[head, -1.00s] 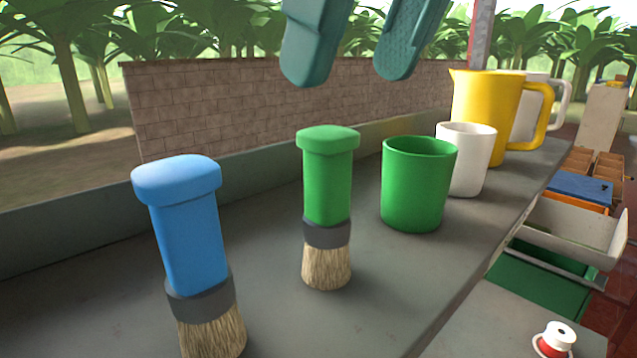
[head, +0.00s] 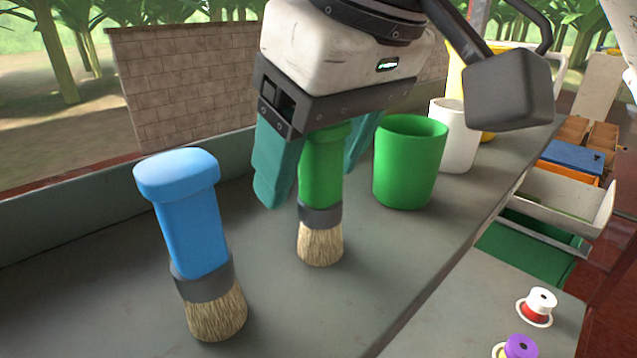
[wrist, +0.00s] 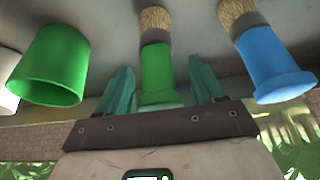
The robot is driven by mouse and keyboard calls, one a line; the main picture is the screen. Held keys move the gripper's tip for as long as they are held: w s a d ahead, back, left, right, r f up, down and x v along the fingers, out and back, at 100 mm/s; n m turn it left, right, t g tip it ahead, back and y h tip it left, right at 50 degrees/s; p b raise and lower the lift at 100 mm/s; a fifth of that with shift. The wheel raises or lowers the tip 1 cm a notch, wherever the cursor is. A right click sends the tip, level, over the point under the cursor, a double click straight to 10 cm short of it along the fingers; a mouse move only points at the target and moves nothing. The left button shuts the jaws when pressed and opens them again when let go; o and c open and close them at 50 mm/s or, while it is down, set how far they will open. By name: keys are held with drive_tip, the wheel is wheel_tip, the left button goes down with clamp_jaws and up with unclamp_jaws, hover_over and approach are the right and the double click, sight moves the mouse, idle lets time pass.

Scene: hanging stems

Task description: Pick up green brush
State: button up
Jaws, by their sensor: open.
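The green brush (head: 321,178) stands upright on its bristles on the grey shelf, with a dark grey band above the bristles. My gripper (head: 316,182) is lowered over it from above. Its teal fingers are open, one on each side of the green handle, and the top of the handle is partly hidden by the gripper body in the head view. In the wrist view the green brush (wrist: 158,72) sits between the two fingers (wrist: 162,88), with visible gaps on both sides.
A blue brush (head: 195,230) stands to the left. A green cup (head: 408,165) stands close on the right, with a white cup (head: 453,135) and a partly hidden yellow jug (head: 455,75) beyond. A low ledge and brick wall (head: 180,90) lie behind. Spools (head: 537,305) sit on a lower surface at right.

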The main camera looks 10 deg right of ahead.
drive_tip(key=shift+c, duration=0.4)
drive_tip(key=c, duration=1)
drive_tip(key=shift+r, duration=0.1)
